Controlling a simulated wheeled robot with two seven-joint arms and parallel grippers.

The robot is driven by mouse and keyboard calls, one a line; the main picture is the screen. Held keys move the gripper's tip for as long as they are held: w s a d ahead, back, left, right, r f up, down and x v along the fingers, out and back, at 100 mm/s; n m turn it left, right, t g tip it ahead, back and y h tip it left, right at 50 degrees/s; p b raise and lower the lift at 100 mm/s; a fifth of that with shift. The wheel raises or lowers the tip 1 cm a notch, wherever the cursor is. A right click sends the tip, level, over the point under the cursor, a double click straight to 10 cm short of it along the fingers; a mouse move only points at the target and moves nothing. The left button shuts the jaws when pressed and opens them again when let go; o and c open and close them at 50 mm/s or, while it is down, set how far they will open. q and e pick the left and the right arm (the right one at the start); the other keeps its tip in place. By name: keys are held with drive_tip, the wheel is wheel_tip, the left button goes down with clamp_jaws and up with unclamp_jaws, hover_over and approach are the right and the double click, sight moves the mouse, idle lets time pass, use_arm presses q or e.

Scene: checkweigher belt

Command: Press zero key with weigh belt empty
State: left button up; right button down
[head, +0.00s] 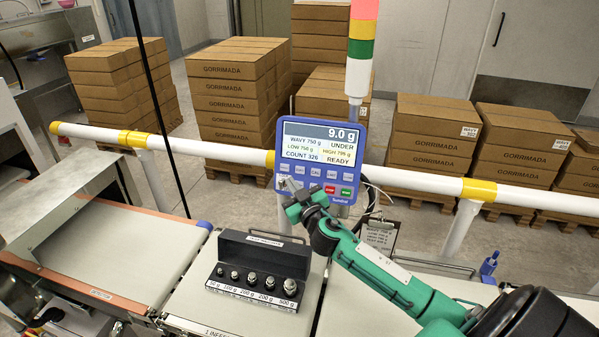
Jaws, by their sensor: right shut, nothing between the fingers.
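The blue control panel (355,142) stands on a post behind the belts. Its screen (318,144) reads 9.0 g, UNDER, WAVY 750 g, COUNT 326 and READY. Two rows of keys sit under the screen, with a red key (331,190) and a green key (347,192) at lower right. My right gripper (286,184) is shut and empty, its tip at the lower-left keys, partly covering them. My left gripper is out of view.
A black case of several metal weights (262,269) stands on the infeed section, left of my arm. An empty detector belt (125,250) lies further left. A white rail (410,178) and a light tower (360,50) stand behind, with stacked cartons (235,88) beyond.

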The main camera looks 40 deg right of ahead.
sight(300, 170)
drive_tip(key=shift+w+d+f+b, duration=0.3)
drive_tip(key=shift+w+d+b, duration=0.15)
drive_tip(key=shift+w+d, duration=0.35)
drive_tip(key=shift+w+d+f+b, duration=0.4)
drive_tip(key=shift+w+d, duration=0.25)
drive_tip(key=shift+d, duration=0.3)
drive_tip(key=shift+w+d+f+b, duration=0.25)
drive_tip(key=shift+w+d+b, duration=0.2)
drive_tip(key=shift+w+d, duration=0.35)
drive_tip(key=shift+s, duration=0.1)
drive_tip(key=shift+d+f, duration=0.1)
drive_tip(key=shift+d, duration=0.05)
drive_tip(key=shift+w+d, duration=0.2)
drive_tip(key=shift+w, duration=0.1)
drive_tip(key=shift+w+d+f+b, duration=0.1)
drive_tip(key=shift+w+d+b, duration=0.2)
drive_tip(key=shift+b, duration=0.2)
idle(0.4)
drive_tip(key=shift+s+a, duration=0.1)
drive_tip(key=shift+s, duration=0.05)
drive_tip(key=shift+s+a+r+p, duration=0.2)
drive_tip(key=shift+s+a+p, duration=0.15)
drive_tip(key=shift+s+a, duration=0.15)
idle(0.3)
